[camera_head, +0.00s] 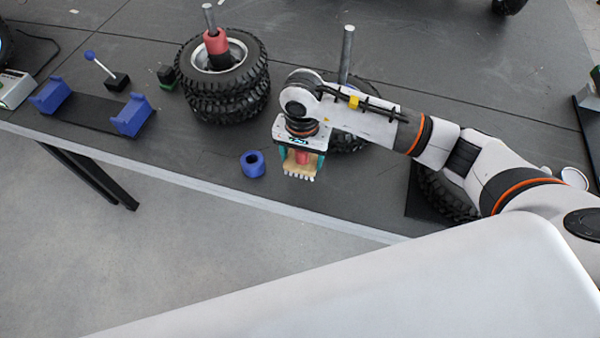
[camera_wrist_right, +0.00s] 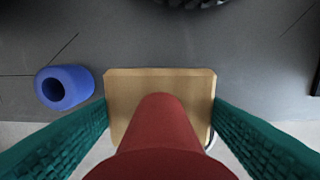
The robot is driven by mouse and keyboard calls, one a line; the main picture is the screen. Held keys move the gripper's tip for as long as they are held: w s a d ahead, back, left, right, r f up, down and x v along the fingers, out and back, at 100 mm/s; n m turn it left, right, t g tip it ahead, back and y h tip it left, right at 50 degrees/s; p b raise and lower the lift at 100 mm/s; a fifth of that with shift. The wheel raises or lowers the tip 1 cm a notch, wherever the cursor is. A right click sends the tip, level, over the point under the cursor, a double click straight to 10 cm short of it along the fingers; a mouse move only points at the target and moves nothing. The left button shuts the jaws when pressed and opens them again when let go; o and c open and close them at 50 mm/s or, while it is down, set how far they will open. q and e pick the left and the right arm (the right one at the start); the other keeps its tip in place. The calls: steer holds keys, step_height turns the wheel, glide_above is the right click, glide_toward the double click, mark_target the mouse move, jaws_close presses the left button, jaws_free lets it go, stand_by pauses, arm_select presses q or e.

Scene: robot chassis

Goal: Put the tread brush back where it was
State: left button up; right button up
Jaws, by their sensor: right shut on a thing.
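The tread brush (camera_head: 298,168) has a wooden block, a red handle and pale bristles. It hangs bristles down from my right gripper (camera_head: 300,152), near the table's front edge. In the right wrist view, the wooden block (camera_wrist_right: 125,88) and red handle (camera_wrist_right: 160,125) lie between the teal fingers, which are shut on the brush. A blue ring-shaped holder (camera_head: 246,170) stands on the table left of the brush, apart from it. It also shows in the right wrist view (camera_wrist_right: 48,92), with its hollow facing up. My left gripper is not in view.
A stack of tyres (camera_head: 228,103) on a post stands behind the holder. Another post (camera_head: 346,55) with a tyre stands behind my right arm. A blue-ended cradle (camera_head: 130,115) and a blue-knobbed lever (camera_head: 117,82) are at left. Bare tabletop surrounds the holder.

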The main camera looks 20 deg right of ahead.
mark_target(301, 170)
step_height(301, 170, down, 3)
steer(key=shift+r, duration=0.1)
step_height(301, 170, down, 3)
steer(key=shift+f+p, duration=0.1)
steer(key=shift+p, duration=0.45)
steer(key=shift+f, duration=0.2)
steer(key=shift+w+f+b, duration=0.1)
steer(key=shift+f+b, duration=0.1)
steer(key=shift+b, duration=0.1)
steer(key=o, duration=1)
steer(key=shift+r, duration=0.1)
steer(key=shift+c, duration=0.2)
